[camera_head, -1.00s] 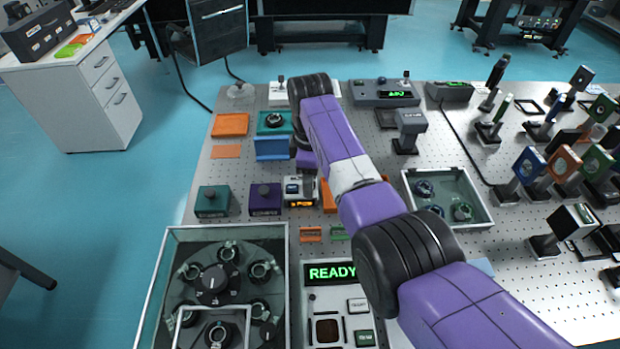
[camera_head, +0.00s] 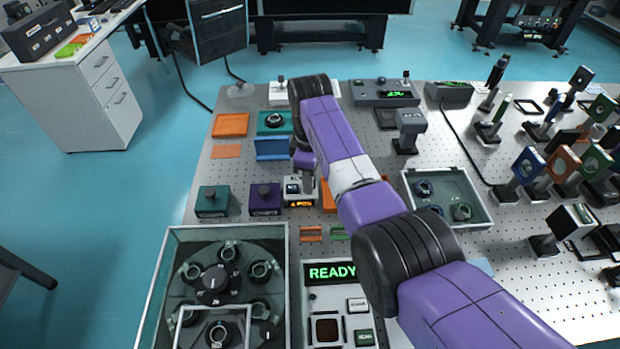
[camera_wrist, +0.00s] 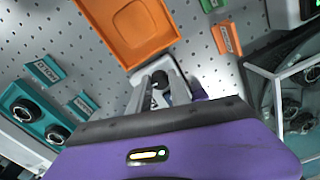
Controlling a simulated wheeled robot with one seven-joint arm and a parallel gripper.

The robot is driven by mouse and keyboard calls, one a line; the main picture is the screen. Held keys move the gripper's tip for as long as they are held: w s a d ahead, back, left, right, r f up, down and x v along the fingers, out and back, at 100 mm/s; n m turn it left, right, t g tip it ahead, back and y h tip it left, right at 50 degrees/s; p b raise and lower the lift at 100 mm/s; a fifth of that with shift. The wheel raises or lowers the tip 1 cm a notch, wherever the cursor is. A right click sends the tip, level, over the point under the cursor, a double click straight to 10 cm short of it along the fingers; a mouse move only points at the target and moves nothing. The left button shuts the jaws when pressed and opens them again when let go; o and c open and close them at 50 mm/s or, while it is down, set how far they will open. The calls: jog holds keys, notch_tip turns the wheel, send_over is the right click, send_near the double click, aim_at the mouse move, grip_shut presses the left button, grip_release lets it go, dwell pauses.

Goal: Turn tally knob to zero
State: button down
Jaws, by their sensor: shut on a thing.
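The small light-grey tally box (camera_head: 292,190) sits on the perforated table beside the purple box, with a lit orange display (camera_head: 300,204) on its front; its characters are too small to read surely. In the wrist view a dark round knob (camera_wrist: 160,78) stands on the box's top. My gripper (camera_wrist: 159,84) reaches down over it, with its two grey fingers closed on the knob. The fingers hide part of the knob and of the box, so the knob's exact angle is unclear. In the head view my wrist is just behind the box.
A purple knobbed box (camera_head: 265,198) and a teal one (camera_head: 212,200) stand left of the tally box. An orange tray (camera_wrist: 120,35) lies close by in the wrist view. A glass-walled case (camera_head: 160,290) and a READY panel (camera_head: 332,273) are in front.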

jog(key=m+p, duration=0.1)
jog(key=m, duration=0.3)
jog(key=shift+r, duration=0.1)
jog(key=m, duration=0.4)
jog(key=shift+m, duration=0.4)
jog(key=m, duration=0.4)
jog(key=shift+p, duration=0.35)
jog(key=shift+m, duration=1.8)
